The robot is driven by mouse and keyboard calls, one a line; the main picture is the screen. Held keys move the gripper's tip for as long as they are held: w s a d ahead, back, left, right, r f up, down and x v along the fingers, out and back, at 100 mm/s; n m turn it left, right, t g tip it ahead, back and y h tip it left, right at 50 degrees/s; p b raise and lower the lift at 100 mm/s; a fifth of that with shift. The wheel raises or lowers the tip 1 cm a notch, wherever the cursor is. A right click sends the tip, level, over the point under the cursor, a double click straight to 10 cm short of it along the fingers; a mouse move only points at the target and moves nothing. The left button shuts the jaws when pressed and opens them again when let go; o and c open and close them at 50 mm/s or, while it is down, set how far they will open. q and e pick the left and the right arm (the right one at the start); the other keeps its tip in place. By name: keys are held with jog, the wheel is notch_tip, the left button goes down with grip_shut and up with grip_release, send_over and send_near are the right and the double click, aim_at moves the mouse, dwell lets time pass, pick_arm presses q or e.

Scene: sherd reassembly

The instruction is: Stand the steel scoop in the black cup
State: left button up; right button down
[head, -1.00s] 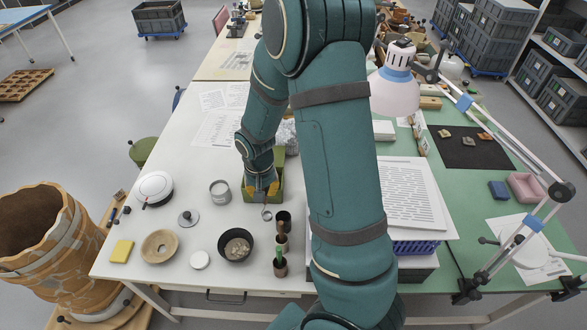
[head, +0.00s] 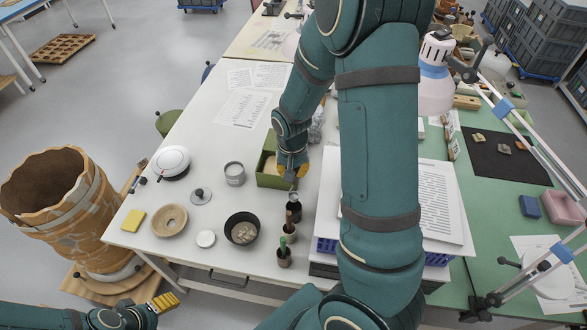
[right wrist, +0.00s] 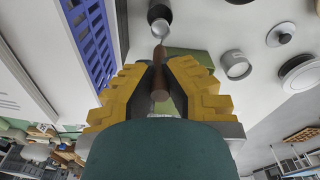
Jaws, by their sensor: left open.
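The steel scoop has a round steel bowl (head: 293,196) and a brown handle (right wrist: 158,82). My right gripper (head: 291,172) is shut on the handle, which shows between its yellow fingers in the right wrist view (right wrist: 158,76). The scoop's bowl points away from the fingers and overlaps the rim of the black cup (head: 294,213) in the head view. The cup stands upright near the table's front; its top also shows in the right wrist view (right wrist: 159,10). I cannot tell whether scoop and cup touch. My left gripper (head: 163,302) is open and empty at the lower left, off the table.
A green box (head: 268,181) stands right behind the scoop. A black bowl (head: 242,229) of sherds lies to the left. A blue basket (head: 326,245) and papers are to the right.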

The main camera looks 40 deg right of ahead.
aim_at(293, 186)
jog(key=shift+f+b, duration=2.4)
jog(key=shift+f, duration=0.8)
jog(key=shift+f+b, duration=0.95)
jog(key=shift+f, duration=0.25)
jog(key=shift+f+b, duration=0.65)
jog(key=shift+f, duration=0.15)
jog(key=c, duration=1.1)
grip_release()
jog(key=shift+o, duration=0.2)
notch_tip(293, 186, up, 12)
jog(key=shift+s+a, duration=0.35)
